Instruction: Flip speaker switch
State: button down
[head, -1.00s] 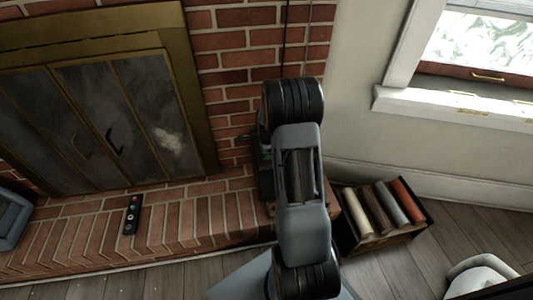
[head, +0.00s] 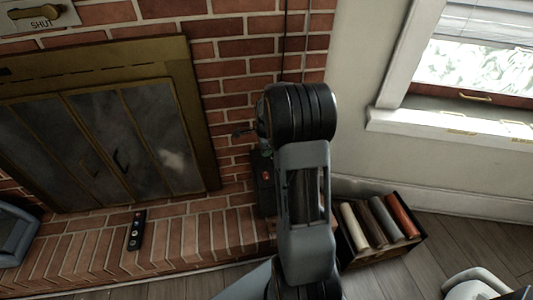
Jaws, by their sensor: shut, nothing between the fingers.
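A black upright box, which looks like the speaker (head: 262,195), stands on the brick hearth against the wall, left of my arm. A small red spot, perhaps its switch (head: 266,176), shows on its front; which way it is set is too small to tell. My arm hides the box's right side.
A fireplace with closed glass doors (head: 100,135) is at left. A dark remote-like object (head: 137,230) lies on the brick hearth (head: 195,235). A crate of rolls (head: 350,255) stands right of my arm. A window sill (head: 450,128) is at upper right.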

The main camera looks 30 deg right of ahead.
dwell(0.3)
jog(key=s+a+r+n+t, duration=0.1)
jog(key=s+a+r+n, duration=0.5)
jog(key=a+r+n, duration=0.35)
jog(key=s+a+r+n+t, duration=0.1)
jog(key=s+a+n, duration=0.8)
jog(key=s+n, duration=0.2)
jog(key=shift+a+n, duration=0.15)
jog(key=shift+n, duration=0.8)
jog(key=shift+r, duration=0.1)
